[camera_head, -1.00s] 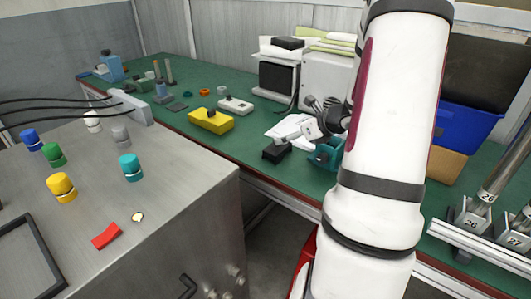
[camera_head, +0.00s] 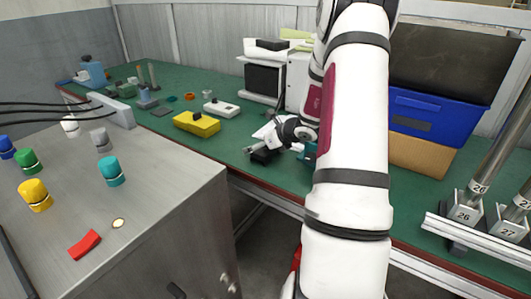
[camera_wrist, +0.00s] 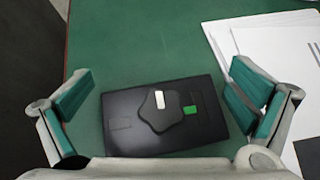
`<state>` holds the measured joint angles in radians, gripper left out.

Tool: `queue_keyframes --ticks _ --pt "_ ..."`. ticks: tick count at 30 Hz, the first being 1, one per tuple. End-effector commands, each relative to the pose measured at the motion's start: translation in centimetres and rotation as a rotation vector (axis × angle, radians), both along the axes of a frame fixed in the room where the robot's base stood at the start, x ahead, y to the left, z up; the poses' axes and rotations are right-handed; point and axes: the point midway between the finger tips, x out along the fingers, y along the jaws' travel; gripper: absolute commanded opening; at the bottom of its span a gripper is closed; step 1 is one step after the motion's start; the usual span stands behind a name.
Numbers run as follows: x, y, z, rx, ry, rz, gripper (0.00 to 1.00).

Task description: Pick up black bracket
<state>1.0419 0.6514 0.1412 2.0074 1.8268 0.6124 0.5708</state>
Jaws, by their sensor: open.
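A black, box-like part (camera_wrist: 120,117), which I take for the black bracket, lies on the green bench top. It has a raised plate with one white and one green patch. In the wrist view my gripper (camera_wrist: 161,80) is open, with one teal-padded finger left of the part and the other to its right. The part lies between the fingers, with gaps on both sides. In the head view my gripper (camera_head: 260,146) is just over the dark part (camera_head: 264,156), which it partly hides; I cannot tell if they touch.
White paper sheets (camera_wrist: 275,60) lie right of the part. On the green bench (camera_head: 235,145) stand a yellow box (camera_head: 197,124), a white box (camera_head: 221,108) and a blue bin (camera_head: 433,118). A metal console (camera_head: 150,190) with coloured knobs stands at the front left.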

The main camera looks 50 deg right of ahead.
Motion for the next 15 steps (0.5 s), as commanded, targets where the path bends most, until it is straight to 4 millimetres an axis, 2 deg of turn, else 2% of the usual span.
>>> queue_keyframes --ticks 7,13,14,15 --pt "0.29 -0.01 -0.21 0.000 0.000 0.000 1.00" --pt "0.28 0.00 -0.21 0.000 0.000 0.000 0.55" --pt "0.29 0.01 -0.22 0.000 0.001 0.000 0.50" --pt "0.31 0.00 -0.17 0.000 -0.001 0.000 0.49"
